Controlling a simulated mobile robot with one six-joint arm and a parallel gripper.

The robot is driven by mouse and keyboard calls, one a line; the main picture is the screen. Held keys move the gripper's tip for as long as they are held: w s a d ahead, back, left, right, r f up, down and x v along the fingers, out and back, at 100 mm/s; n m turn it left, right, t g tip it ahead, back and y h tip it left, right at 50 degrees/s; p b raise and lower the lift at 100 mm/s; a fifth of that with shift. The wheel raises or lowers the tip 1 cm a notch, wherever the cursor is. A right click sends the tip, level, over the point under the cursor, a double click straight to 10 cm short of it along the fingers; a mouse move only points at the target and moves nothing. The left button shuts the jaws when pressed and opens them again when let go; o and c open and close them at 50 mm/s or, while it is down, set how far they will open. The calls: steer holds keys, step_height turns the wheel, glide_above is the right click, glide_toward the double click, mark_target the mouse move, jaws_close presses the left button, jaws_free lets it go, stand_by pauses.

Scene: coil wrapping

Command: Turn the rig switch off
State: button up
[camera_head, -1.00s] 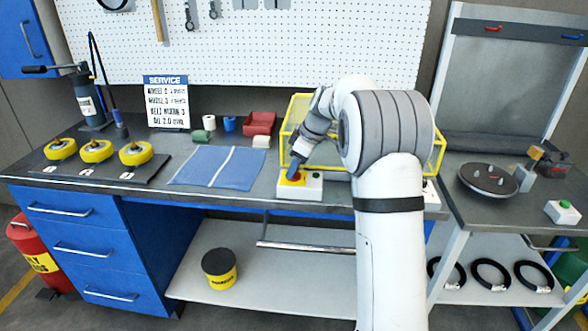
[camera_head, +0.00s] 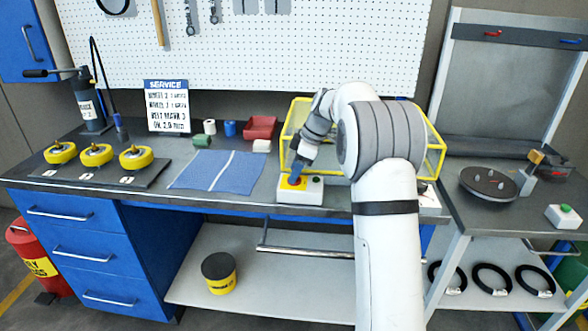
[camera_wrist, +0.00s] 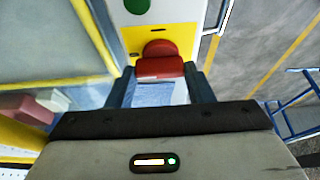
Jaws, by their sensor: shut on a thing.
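The rig switch is a white box (camera_head: 313,192) with a yellow panel, at the front edge of the bench. It carries a red knob (camera_wrist: 160,62) and a green button (camera_wrist: 138,5). My gripper (camera_head: 297,177) reaches down onto the yellow end of the box. In the wrist view the fingers (camera_wrist: 162,82) are shut on the red knob, one finger at each side. In the head view the gripper hides most of the knob.
A yellow-framed guard (camera_head: 435,150) stands right behind the switch, around my arm. A blue cloth (camera_head: 215,172) lies to the left. A red bin (camera_head: 260,127) is behind. A second box with a green button (camera_head: 563,215) sits on the right table.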

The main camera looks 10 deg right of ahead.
steer(key=o, duration=1)
steer(key=shift+d, duration=0.1)
steer(key=v, duration=0.7)
steer(key=shift+d+r, duration=0.2)
steer(key=shift+r, duration=0.15)
steer(key=s+a+r+m+h+p, duration=0.15)
steer(key=s+m, duration=0.25)
steer(key=s, duration=0.5)
steer(key=s+a+r+m+h, duration=0.1)
steer(key=s+a+m, duration=0.15)
steer(key=s, duration=0.55)
steer(key=s+f+m+h, duration=0.1)
steer(key=s+f+m, duration=0.2)
steer(key=s, duration=0.7)
steer(key=s+f+m+t+p, duration=0.1)
steer(key=s+f+m, duration=0.2)
steer(key=s, duration=0.7)
steer(key=shift+s+f+m+h, duration=0.2)
steer(key=shift+m+h, duration=0.15)
steer(key=shift+m, duration=0.7)
